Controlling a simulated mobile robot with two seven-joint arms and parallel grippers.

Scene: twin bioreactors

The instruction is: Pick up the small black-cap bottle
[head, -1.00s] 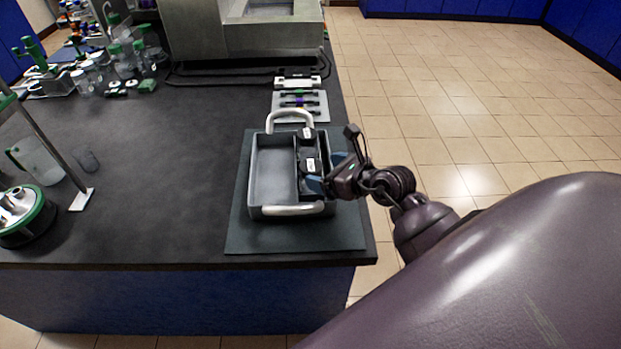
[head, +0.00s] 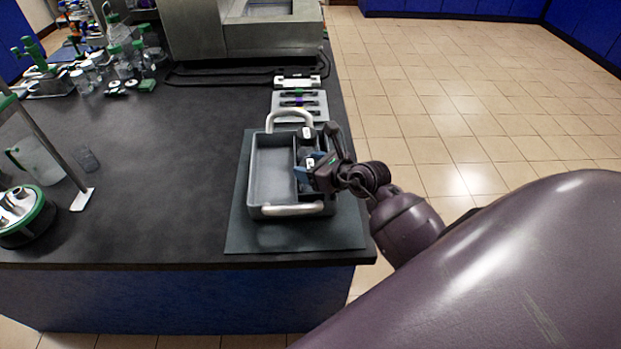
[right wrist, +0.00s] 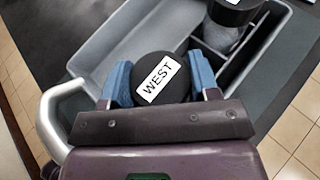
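A bottle with a round black cap (right wrist: 160,78) and a white label reading "WEST" stands in the grey tray (right wrist: 98,62). In the right wrist view, the blue fingers of my right gripper (right wrist: 161,85) are on either side of this cap, very close to it. Whether they press on it I cannot tell. The cap hides the bottle's body. In the head view my right gripper (head: 308,168) is over the tray's right side. A second black-capped bottle (right wrist: 230,25) with a clear body stands in a farther compartment. My left gripper is not in view.
The tray has pale arched handles (head: 293,210) at both ends and rests on a dark mat (head: 262,240) near the bench's right edge. A rack (head: 300,104) lies behind it. Glassware (head: 120,60) stands at the far left. The bench left of the mat is largely clear.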

